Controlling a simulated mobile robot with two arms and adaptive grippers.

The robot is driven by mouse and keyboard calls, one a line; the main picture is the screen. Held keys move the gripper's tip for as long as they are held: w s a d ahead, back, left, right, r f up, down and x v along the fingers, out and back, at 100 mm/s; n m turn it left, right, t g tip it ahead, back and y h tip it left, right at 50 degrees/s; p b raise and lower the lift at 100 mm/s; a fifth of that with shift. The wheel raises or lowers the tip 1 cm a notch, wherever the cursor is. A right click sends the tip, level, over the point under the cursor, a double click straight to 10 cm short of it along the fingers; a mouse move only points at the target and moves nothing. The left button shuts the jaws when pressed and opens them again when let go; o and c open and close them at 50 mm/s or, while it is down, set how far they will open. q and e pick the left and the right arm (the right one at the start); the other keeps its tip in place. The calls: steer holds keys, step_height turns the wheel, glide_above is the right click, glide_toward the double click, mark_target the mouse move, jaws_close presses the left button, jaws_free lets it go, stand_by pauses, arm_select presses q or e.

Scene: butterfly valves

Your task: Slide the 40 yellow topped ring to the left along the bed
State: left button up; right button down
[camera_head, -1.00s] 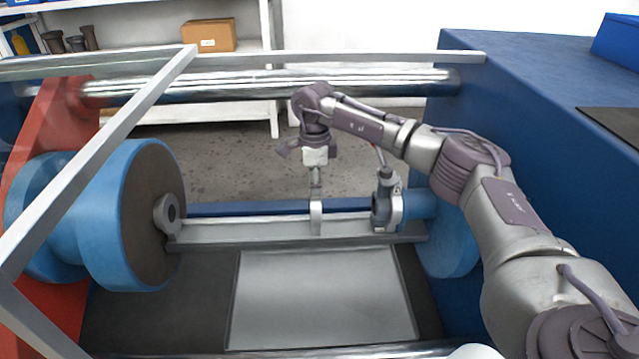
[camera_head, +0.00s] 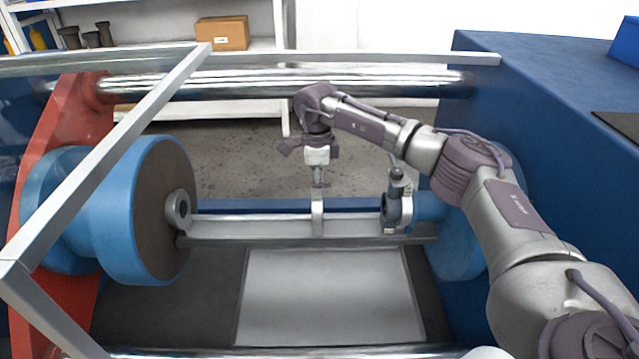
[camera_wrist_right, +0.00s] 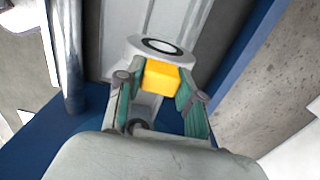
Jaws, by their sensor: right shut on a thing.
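The yellow-topped ring (camera_head: 317,214) stands upright on the long grey bed (camera_head: 260,229), near its middle. In the right wrist view its pale ring body (camera_wrist_right: 137,43) and yellow block top (camera_wrist_right: 162,77) show clearly. My right gripper (camera_head: 318,185) reaches down from above onto the ring's top. In the right wrist view the gripper's green-padded fingers (camera_wrist_right: 160,90) are shut on the yellow block, one on each side. The number 40 cannot be read. My left gripper is not in view.
A grey clamp-like part (camera_head: 397,207) stands at the bed's right end. A blue drum with a dark face (camera_head: 165,215) and grey hub (camera_head: 179,209) is at the left end. A pale metal frame (camera_head: 120,140) crosses the left foreground. The bed between ring and hub is clear.

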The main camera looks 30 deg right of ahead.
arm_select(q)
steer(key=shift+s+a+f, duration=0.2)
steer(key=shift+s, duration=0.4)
arm_select(e)
steer(key=a, duration=0.1)
steer(key=w+a, duration=0.2)
steer(key=a, duration=0.1)
stand_by(0.3)
steer(key=shift+w+a, duration=0.1)
steer(key=shift+w, duration=0.05)
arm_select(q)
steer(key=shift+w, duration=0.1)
arm_select(e)
steer(key=shift+w+a, duration=0.4)
steer(key=shift+a, duration=0.3)
steer(key=shift+w+a, duration=0.35)
steer(key=shift+a, duration=0.3)
steer(key=shift+w+a, duration=0.4)
steer(key=shift+a, duration=0.3)
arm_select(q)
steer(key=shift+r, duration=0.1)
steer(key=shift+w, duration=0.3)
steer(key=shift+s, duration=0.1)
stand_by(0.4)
